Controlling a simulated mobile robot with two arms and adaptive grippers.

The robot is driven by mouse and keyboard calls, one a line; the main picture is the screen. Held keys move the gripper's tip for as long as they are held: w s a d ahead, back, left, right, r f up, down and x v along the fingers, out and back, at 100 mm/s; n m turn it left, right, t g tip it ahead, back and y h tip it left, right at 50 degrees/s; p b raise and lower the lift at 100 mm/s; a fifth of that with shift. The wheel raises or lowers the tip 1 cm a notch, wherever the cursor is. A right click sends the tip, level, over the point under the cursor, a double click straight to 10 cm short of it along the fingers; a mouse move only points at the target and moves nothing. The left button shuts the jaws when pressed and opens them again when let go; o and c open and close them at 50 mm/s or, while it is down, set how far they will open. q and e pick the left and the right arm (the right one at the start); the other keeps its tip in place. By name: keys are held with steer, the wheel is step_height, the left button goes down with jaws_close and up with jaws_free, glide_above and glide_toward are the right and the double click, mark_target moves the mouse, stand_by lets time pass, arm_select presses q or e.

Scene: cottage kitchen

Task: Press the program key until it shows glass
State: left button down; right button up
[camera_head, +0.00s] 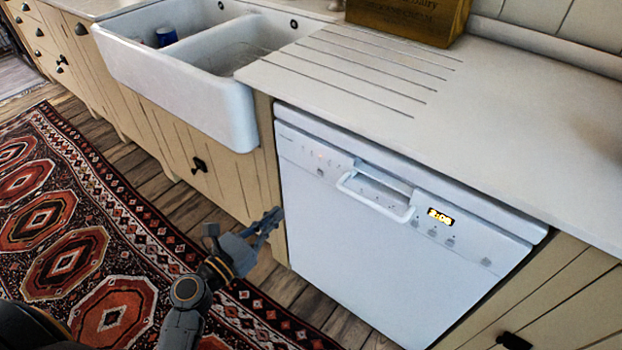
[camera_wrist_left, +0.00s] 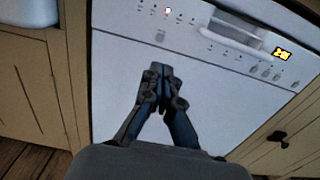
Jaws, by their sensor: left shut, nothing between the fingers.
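A white dishwasher (camera_head: 345,230) stands under the counter, its door shut. Its control strip has a bar handle (camera_head: 375,196), small buttons on both sides and a lit yellow display (camera_head: 440,216) that seems to read 2:06. Which key is the program key I cannot tell; the labels are too small. My left gripper (camera_head: 275,217) is shut and empty, in front of the dishwasher's left side, below the control strip. It also shows in the left wrist view (camera_wrist_left: 163,75). My right gripper is out of view.
A white double sink (camera_head: 195,90) with a blue cup (camera_head: 166,37) is to the left. A wooden box (camera_head: 408,15) stands on the pale counter (camera_head: 520,110). A patterned rug (camera_head: 70,250) lies on the floor. Cabinets with dark pulls flank the dishwasher.

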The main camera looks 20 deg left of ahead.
mark_target(319, 173)
arm_select(q)
steer(key=x, duration=1.3)
steer(key=shift+w+d, duration=0.1)
steer(key=shift+w, duration=0.3)
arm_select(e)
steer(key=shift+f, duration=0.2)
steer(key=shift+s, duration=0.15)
